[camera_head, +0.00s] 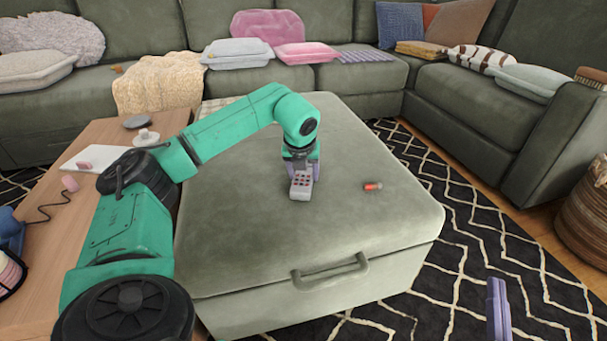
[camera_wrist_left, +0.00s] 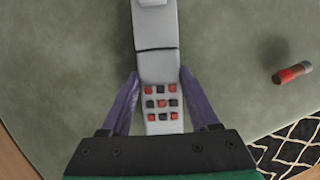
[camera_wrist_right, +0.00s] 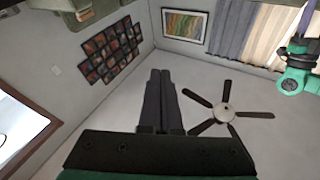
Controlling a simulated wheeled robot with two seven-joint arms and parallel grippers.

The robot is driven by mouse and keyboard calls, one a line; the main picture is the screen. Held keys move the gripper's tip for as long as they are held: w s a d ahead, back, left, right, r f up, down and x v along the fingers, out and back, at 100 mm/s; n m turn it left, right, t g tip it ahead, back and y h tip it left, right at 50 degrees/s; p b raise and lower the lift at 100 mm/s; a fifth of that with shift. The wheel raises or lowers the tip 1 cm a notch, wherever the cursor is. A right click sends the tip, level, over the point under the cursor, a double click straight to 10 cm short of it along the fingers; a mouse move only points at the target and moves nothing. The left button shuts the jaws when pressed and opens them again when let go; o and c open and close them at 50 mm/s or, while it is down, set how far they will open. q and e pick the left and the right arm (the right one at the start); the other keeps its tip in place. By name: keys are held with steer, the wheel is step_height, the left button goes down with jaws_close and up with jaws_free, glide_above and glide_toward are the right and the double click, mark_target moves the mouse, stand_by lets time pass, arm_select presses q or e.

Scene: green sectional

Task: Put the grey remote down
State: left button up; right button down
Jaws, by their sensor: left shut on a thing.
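The grey remote (camera_head: 301,188) has red and black buttons and is over the green ottoman (camera_head: 250,240), near the middle of its top. My left gripper (camera_head: 302,170) is shut on it from above. In the left wrist view the purple fingers flank the remote (camera_wrist_left: 157,66), which runs lengthwise between them. I cannot tell whether the remote touches the ottoman. My right gripper (camera_head: 498,310) is low at the right, off the ottoman; in the right wrist view its dark fingers (camera_wrist_right: 159,75) are together with nothing between them.
A wooden table (camera_head: 60,215) with several items stands at left. The sectional (camera_head: 350,75) is behind. The ottoman's front top is clear.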

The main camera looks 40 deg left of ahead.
arm_select(q)
steer(key=o, duration=1.5)
steer(key=shift+c, duration=0.2)
steer(key=shift+r, duration=0.1)
